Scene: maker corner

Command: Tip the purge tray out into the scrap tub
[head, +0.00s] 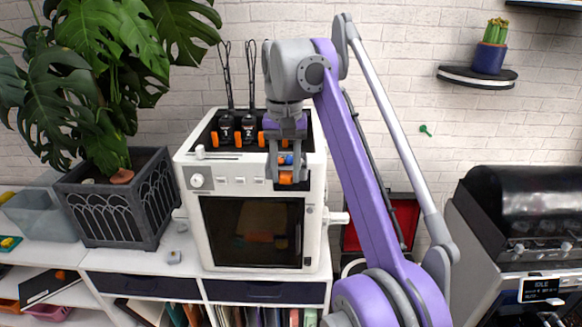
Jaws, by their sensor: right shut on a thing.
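My right gripper (286,172) points down in front of the top front edge of a white box-shaped machine (190,215). It is shut on a small item with orange and blue parts (286,178), which may be the purge tray; the fingers hide much of it, so its shape and any contents are unclear. A translucent grey tub (42,216) stands on the white shelf unit at the far left, partly behind the planter. I cannot tell whether this is the scrap tub. My left gripper is out of view.
A large plant in a dark planter (115,205) stands between the tub and the machine. Black tools with orange parts (226,125) stand in the machine's open top. A red-lined case (405,215) is behind my right arm. A black-lidded machine (525,210) is at right.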

